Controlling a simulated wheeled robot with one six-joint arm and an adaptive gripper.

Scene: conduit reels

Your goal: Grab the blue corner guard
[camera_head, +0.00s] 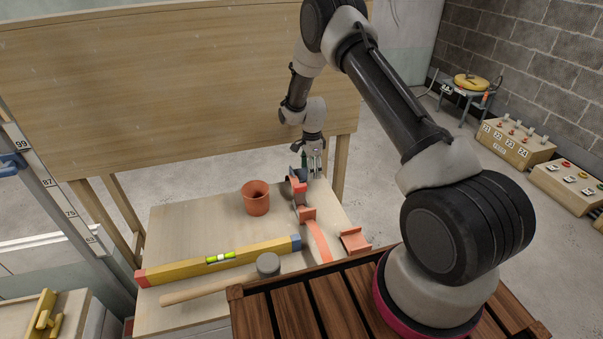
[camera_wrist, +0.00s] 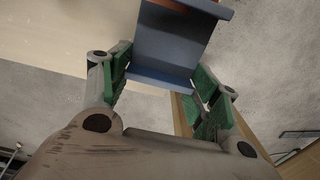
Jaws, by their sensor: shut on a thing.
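The blue corner guard (camera_wrist: 170,45) is a bent blue channel piece, large between my fingers in the wrist view. It also shows as a small dark blue patch at the table's far right end in the head view (camera_head: 297,174). My gripper (camera_head: 309,167) is there too, pointing down. In the wrist view my gripper (camera_wrist: 163,82) has its green pads on either side of the guard, shut on it. An orange piece shows just beyond the guard at the top of the wrist view. I cannot tell whether the guard still touches the table or the orange pieces.
An orange-red cup (camera_head: 256,198) stands left of the guard on the wooden table (camera_head: 190,225). Several orange channel pieces, one a loose guard (camera_head: 355,240), lie nearer me. A yellow level (camera_head: 190,265) and a mallet (camera_head: 268,264) lie in front. A wooden panel (camera_head: 150,85) stands behind.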

